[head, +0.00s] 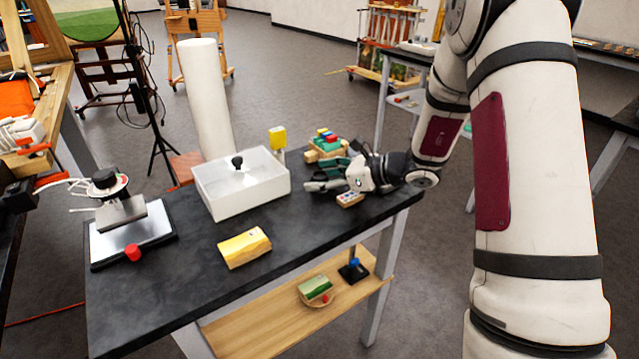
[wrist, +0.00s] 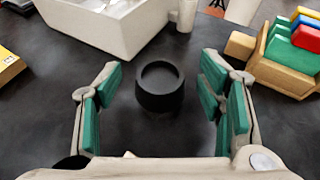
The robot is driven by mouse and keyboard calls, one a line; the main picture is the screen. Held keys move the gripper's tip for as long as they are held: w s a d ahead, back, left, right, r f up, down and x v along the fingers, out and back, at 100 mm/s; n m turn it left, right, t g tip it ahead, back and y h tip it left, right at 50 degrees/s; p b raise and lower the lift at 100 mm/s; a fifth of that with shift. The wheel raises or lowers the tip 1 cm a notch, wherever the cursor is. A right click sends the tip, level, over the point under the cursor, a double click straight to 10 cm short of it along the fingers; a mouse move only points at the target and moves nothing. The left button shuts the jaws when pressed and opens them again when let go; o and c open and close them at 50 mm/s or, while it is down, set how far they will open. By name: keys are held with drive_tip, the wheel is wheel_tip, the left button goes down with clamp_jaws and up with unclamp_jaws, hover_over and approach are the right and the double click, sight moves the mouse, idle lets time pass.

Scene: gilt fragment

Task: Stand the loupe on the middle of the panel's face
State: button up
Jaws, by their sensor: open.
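The loupe (wrist: 160,88) looks like a short black cylinder with a round, open-looking top. It stands upright on the dark tabletop, between and ahead of my fingertips in the wrist view. In the head view I cannot pick it out near my gripper. The panel (head: 244,247) looks like a gilt, yellow block lying on the table's front part, face up. A corner of it seems to show at the left edge of the wrist view (wrist: 9,66). My gripper (head: 322,181) is open and low over the table's right part; its green-padded fingers (wrist: 162,100) are apart and hold nothing.
A white open box (head: 243,187) stands left of my gripper. A wooden rack with coloured blocks (wrist: 285,65) is at the right in the wrist view. A metal-plated stand (head: 125,235) and red knob (head: 133,253) are at the table's left. The tabletop around the panel is clear.

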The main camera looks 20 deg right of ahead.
drive_tip(key=shift+w+a+f, duration=0.25)
drive_tip(key=shift+w+a, duration=0.15)
drive_tip(key=shift+c, duration=0.6)
drive_tip(key=c, duration=1.1)
drive_tip(key=shift+r, duration=0.15)
drive_tip(key=shift+c, duration=0.2)
